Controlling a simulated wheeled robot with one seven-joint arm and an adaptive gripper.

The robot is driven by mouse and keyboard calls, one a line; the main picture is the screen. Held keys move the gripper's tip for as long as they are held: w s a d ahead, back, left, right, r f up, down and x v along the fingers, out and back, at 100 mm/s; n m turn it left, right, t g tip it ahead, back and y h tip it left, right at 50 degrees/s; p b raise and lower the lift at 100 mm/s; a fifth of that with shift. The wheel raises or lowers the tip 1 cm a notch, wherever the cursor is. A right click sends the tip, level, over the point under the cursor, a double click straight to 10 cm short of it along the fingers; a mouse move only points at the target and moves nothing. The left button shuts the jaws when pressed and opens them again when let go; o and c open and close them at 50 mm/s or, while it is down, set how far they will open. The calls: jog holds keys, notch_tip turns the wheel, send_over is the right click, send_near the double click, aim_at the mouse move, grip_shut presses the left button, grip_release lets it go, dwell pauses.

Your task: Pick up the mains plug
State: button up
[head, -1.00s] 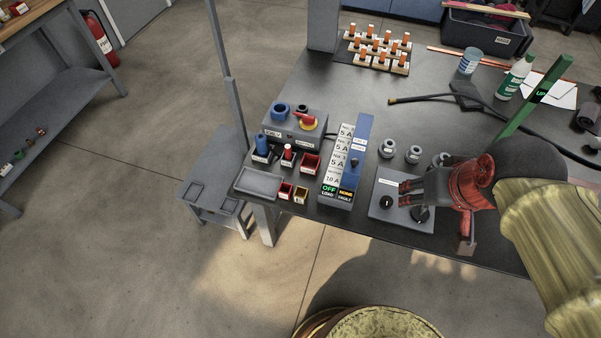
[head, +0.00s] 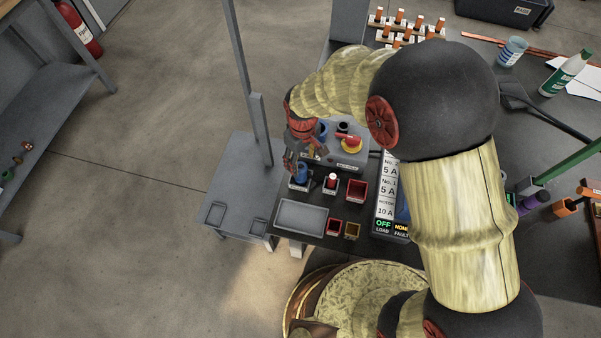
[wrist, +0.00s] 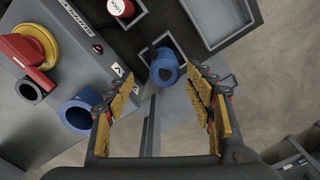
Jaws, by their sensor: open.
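The blue plug, which I take as the mains plug (head: 301,175), stands upright in a small labelled holder (head: 299,186) on the bench's left end. It also shows in the wrist view (wrist: 165,68), end-on, with the holder (wrist: 152,50) around it. My gripper (head: 294,163) is over the plug, pointing down. In the wrist view my gripper (wrist: 163,80) is open, with one padded finger on each side of the plug in the picture. I see no contact; the height gap is hard to tell.
A grey box with a blue socket (wrist: 77,112) and a red-yellow rotary switch (head: 349,145) stands close behind. A grey tray (head: 301,217) lies in front. My arm hides much of the bench's middle.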

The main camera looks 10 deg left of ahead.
jog(key=f+b, duration=0.1)
jog(key=f, duration=0.1)
jog(key=f+b, duration=0.1)
jog(key=f, duration=0.1)
jog(key=f+b, duration=0.1)
jog(key=f, duration=0.1)
jog(key=shift+s+a+f, duration=0.15)
jog(key=shift+s+f, duration=0.15)
jog(key=shift+s, duration=0.05)
jog(key=shift+c, duration=0.8)
jog(key=c, duration=1.1)
jog(key=shift+r, duration=0.1)
jog(key=shift+c, duration=0.7)
